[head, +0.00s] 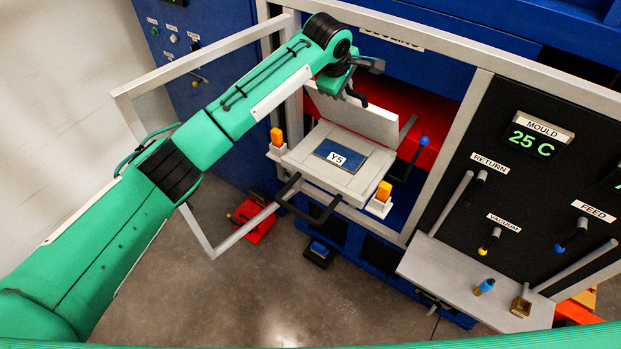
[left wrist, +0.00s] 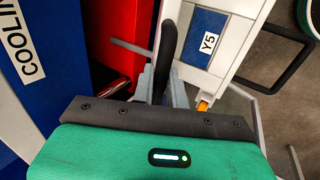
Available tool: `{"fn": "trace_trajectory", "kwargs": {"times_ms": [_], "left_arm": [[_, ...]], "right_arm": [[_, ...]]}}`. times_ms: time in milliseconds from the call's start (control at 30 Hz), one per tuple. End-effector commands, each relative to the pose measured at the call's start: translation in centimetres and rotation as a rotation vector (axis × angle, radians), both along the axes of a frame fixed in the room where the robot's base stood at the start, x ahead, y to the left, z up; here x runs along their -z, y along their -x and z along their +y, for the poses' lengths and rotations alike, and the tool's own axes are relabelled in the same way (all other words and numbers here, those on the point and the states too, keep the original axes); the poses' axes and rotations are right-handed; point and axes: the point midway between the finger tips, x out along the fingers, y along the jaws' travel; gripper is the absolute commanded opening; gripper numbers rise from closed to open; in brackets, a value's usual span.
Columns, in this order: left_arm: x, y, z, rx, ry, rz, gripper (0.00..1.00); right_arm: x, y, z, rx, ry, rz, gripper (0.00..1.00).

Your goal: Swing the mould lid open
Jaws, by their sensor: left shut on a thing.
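The mould (head: 315,157) stands in the opening of the press, with a blue plate marked Y5 (head: 340,156) on its flat grey face. The mould lid (head: 365,120), a pale grey panel, stands raised behind that face. My left gripper (head: 353,92) is at the top edge of the lid, shut on a black handle (left wrist: 168,50) that shows between its fingers in the left wrist view. The Y5 plate (left wrist: 203,38) shows to the right of the handle there. The arm and hand hide part of the lid's upper left. My right gripper is not in view.
An open grey door frame (head: 195,58) lies behind my left arm. A black U-shaped bar (head: 318,214) juts from the front. Orange blocks (head: 277,136) (head: 384,190) flank the mould. A blue-knobbed lever (head: 423,141) stands at its right. A grey shelf (head: 450,285) is at lower right.

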Motion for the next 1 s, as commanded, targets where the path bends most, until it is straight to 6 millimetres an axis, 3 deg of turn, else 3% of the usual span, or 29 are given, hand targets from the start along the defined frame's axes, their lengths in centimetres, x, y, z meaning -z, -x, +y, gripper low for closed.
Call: {"fn": "trace_trajectory", "kwargs": {"times_ms": [1000], "left_arm": [[-1.8,-4.7,-3.5,-0.001,-0.001,0.002,0.02]], "right_arm": [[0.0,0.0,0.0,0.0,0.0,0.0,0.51]]}}
